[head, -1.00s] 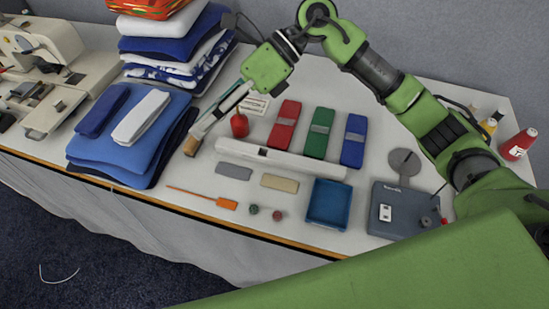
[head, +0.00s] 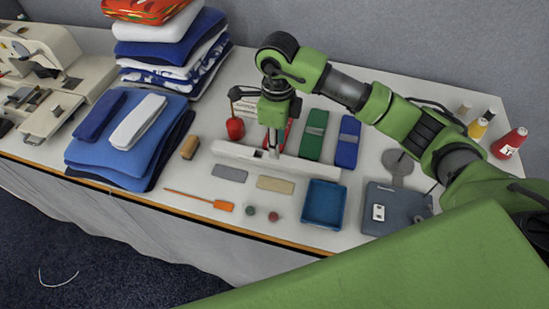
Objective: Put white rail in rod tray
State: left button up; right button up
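The white rail (head: 315,172) is a long pale bar lying flat across the middle of the table in the head view, with a small dark mark left of its middle. My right gripper (head: 273,152) points straight down over the rail's left half, with its fingertips at or just above it. I cannot tell whether they touch it or how far apart they are. A square blue open tray (head: 325,203) lies in front of the rail's right end and looks empty; I cannot tell if it is the rod tray. My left gripper is not in view.
Green (head: 312,135) and blue (head: 348,141) cases lie behind the rail. A red pear-shaped object (head: 235,129) is near the gripper. Grey (head: 229,173) and beige (head: 275,184) blocks lie in front. Folded cloth (head: 130,145) is left, a grey scale (head: 395,208) right.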

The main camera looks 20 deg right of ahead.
aim_at(274, 161)
notch_tip(274, 161, down, 5)
jog(key=shift+d+r+p, duration=0.15)
jog(key=shift+p, duration=0.8)
jog(key=shift+f, duration=0.55)
grip_shut()
